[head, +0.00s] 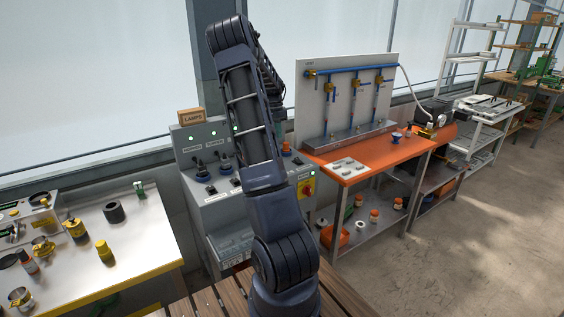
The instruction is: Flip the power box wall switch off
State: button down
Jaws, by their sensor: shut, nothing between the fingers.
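A grey sloped control cabinet (187,137) stands against the window wall, left of the picture's middle. Its panel carries several dark knobs and several lit green lamps. A red-and-yellow switch (306,188) sits on the cabinet's right part; its on or off position is too small to tell. I cannot tell for sure whether this is the power box wall switch. My arm rises in front of the cabinet, bends at the top and comes down behind itself. It hides the middle of the panel. My gripper is hidden behind my own arm.
An orange bench (400,150) with a pipe panel (310,95) is to the right. A white table (150,245) with yellow fittings is at left. Free floor (470,260) lies at right.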

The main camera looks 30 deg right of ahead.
dwell(0.3)
jog(key=x, duration=1.4)
jog(key=shift+f, duration=0.1)
jog(key=shift+s+f+t, duration=0.15)
jog(key=shift+s+t, duration=0.1)
jog(key=shift+t, duration=0.05)
jog(key=shift+w+f, duration=0.1)
jog(key=shift+w, duration=0.15)
jog(key=shift+w+r, duration=0.25)
jog(key=shift+w, duration=0.35)
